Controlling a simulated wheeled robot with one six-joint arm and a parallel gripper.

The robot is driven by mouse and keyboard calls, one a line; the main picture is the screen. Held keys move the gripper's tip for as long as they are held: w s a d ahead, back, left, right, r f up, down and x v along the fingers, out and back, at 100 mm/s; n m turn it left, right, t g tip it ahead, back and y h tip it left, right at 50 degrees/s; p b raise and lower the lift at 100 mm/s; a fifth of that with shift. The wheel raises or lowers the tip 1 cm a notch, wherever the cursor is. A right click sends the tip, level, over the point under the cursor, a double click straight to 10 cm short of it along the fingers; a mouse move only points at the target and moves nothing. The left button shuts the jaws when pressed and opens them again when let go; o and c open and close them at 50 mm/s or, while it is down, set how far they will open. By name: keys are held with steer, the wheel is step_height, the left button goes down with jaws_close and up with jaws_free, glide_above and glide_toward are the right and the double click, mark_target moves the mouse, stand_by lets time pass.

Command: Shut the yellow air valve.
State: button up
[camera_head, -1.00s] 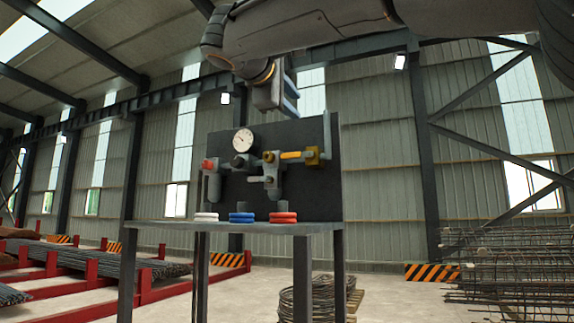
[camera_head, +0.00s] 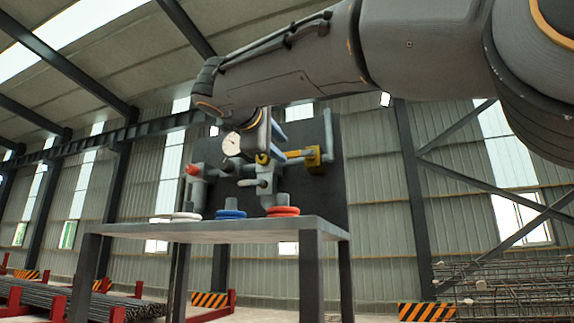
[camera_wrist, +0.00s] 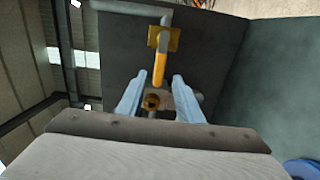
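The yellow air valve shows in the head view (camera_head: 314,157) on the right of the dark panel, with its lever (camera_head: 294,153) lying along the grey pipe. In the wrist view, the yellow valve body (camera_wrist: 156,39) is near the top, and its yellow lever (camera_wrist: 159,68) points down the picture to between my fingertips. My gripper (camera_wrist: 160,77) is open, with its two bluish fingers apart on either side of the lever's end. In the head view my gripper (camera_head: 275,140) hangs in front of the panel; whether it touches the lever I cannot tell.
A gauge (camera_head: 231,144), a red knob (camera_head: 192,169) and grey pipes sit left on the panel. White, blue (camera_head: 231,214) and red (camera_head: 282,211) rings lie on the bench (camera_head: 210,229) below. Rebar stacks stand on both sides.

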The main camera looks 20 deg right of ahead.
mark_target(289, 155)
steer(key=p+x, duration=0.2)
steer(key=x, duration=0.4)
steer(key=shift+s+d+r+p, duration=0.1)
steer(key=shift+s+r+p, duration=0.05)
steer(key=shift+p, duration=0.15)
steer(key=shift+w+d, duration=0.4)
steer(key=shift+w, duration=0.2)
jaws_close()
